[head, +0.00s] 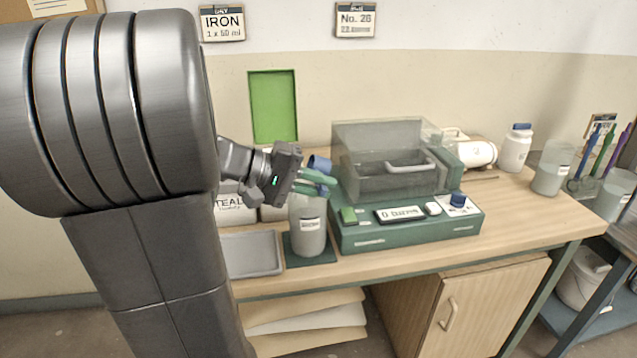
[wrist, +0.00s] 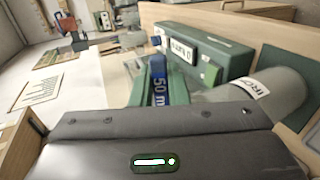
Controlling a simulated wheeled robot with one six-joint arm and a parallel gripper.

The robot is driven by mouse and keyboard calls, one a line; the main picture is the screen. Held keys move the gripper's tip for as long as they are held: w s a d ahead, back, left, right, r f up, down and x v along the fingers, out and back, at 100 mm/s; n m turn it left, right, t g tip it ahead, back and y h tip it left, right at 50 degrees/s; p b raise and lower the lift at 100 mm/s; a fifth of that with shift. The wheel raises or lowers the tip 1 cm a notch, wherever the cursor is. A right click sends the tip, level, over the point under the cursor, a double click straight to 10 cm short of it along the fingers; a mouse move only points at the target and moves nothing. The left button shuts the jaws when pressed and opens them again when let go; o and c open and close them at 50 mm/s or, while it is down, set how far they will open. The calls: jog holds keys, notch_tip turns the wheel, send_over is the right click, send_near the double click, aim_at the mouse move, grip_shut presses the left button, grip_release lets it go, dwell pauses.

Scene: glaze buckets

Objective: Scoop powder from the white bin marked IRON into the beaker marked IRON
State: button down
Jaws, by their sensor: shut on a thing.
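My gripper (head: 318,181) is shut on a blue scoop handle (head: 319,164), just above the beaker and towards its right side. In the wrist view the blue handle (wrist: 158,82) reads "50 m" and sits between the green fingers; the scoop's bowl cannot be made out. The clear beaker (head: 308,232) stands upright on a dark green mat (head: 288,256); its label in the wrist view (wrist: 250,88) starts with "IR". White bins stand behind: one (head: 232,208) reads "TEAL", another (head: 271,212) is mostly hidden by my arm and the beaker. No bin label reading IRON is visible.
A green balance (head: 400,232) with a clear draft box (head: 385,150) stands right of the beaker. A grey tray (head: 252,254) lies left. A wall card (head: 222,23) reads "IRON 1 x 50 ml". White jars (head: 515,148) and another beaker (head: 553,168) stand at the right.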

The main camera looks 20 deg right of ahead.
aim_at(319, 162)
jog(key=shift+r+t+y+p, duration=0.4)
jog(key=shift+y+p, duration=0.65)
jog(key=shift+p, duration=0.75)
jog(key=shift+r+t+y+p, duration=0.2)
jog(key=shift+r+y+p, duration=0.35)
jog(key=shift+y+p, duration=0.9)
jog(key=shift+r+t+y+p, duration=0.3)
jog(key=shift+r+y+p, duration=0.3)
jog(key=shift+p, duration=1.5)
jog(key=r+y+p, duration=0.1)
jog(key=y+p, duration=0.1)
jog(key=p, duration=0.3)
jog(key=t+y+p, duration=0.1)
jog(key=y+p, duration=0.2)
jog(key=p, duration=0.2)
jog(key=shift+r+p, duration=0.3)
jog(key=shift+r, duration=0.1)
jog(key=shift+r+y+p, duration=0.1)
jog(key=shift+y+p, duration=0.6)
jog(key=shift+p, duration=0.05)
